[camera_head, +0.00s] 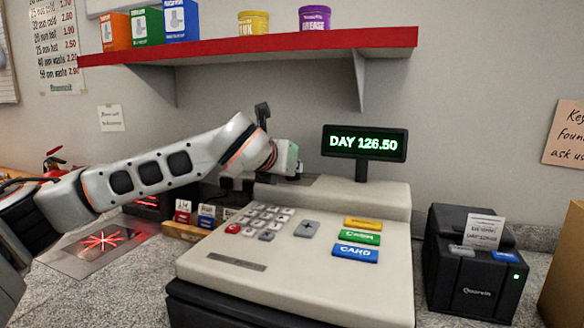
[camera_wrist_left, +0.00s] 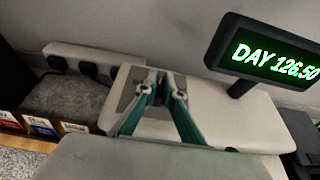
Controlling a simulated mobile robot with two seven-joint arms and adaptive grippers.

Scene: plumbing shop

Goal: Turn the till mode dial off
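The cream till (camera_head: 300,262) stands on the counter, and its display (camera_head: 364,143) reads DAY 126.50 in green. My left gripper (camera_head: 297,174) points down at the left of the till's raised back part. In the left wrist view, the two teal fingers (camera_wrist_left: 159,88) come close together over a grey plate (camera_wrist_left: 130,92) on the till top. A small dark piece, apparently the mode dial (camera_wrist_left: 159,94), shows between the fingertips. The fingers mostly hide it, so its setting cannot be read. In the head view the gripper covers it. My right gripper is not in view.
A receipt printer (camera_head: 474,262) stands to the right of the till. A red shelf (camera_head: 260,47) with boxes and tins hangs above my left arm. Small labelled cards (camera_head: 205,216) stand left of the till, and a red-lit scanner plate (camera_head: 100,243) lies further left.

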